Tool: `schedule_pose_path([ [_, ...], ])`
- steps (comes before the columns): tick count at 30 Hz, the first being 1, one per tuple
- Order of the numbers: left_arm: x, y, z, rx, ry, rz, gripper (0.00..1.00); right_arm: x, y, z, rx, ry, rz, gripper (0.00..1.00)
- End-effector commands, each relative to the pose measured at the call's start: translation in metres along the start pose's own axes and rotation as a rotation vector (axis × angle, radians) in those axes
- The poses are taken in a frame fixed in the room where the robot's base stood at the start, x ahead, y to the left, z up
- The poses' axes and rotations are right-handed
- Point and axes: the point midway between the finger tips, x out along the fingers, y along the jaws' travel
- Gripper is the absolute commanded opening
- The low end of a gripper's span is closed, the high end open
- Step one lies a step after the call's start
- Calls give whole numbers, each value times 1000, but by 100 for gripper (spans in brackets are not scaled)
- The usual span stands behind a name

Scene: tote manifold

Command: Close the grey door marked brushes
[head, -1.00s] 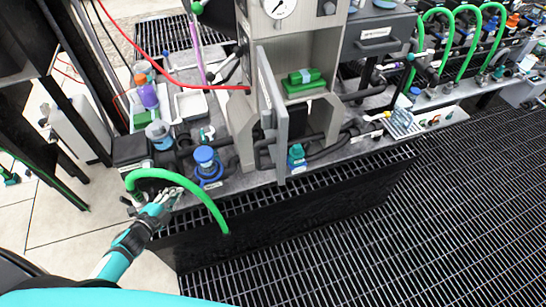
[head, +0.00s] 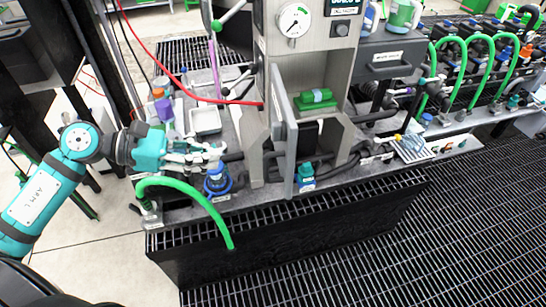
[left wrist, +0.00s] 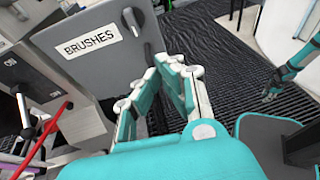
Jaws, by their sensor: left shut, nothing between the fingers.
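The grey door (head: 283,135) stands open on the front of the grey cabinet, seen nearly edge-on in the head view. In the left wrist view the door (left wrist: 118,70) shows its face with a white BRUSHES label (left wrist: 90,41) and a dark grey handle (left wrist: 132,22). My left gripper (head: 220,150) is shut and empty, to the left of the door and apart from it in the head view. In the left wrist view its fingers (left wrist: 172,66) show in front of the door's right part. My right gripper (left wrist: 268,96) shows small at the right there; its jaws are unclear.
Inside the open cabinet a green box (head: 316,98) sits on a shelf. A blue-capped fitting (head: 217,178) stands just below my left gripper, and a green hose (head: 190,185) arches in front. Another blue-green fitting (head: 305,176) stands near the door's lower edge. A red cable hangs behind.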

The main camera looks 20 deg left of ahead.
Motion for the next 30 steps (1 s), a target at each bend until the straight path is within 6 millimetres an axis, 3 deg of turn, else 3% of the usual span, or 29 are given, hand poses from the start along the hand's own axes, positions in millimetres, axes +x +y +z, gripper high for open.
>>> schedule_pose_path([
  [18, 109, 1, 14, -7, -9, 2, 0, -58, -12, -12, 6, 10, -15, 36],
  [24, 126, 1, 15, -7, -6, 2, 0, -66, -10, -12, 5, 10, -14, 36],
  [30, 129, 1, 13, -7, -5, 2, 0, -66, -6, -11, 2, 8, -9, 36],
])
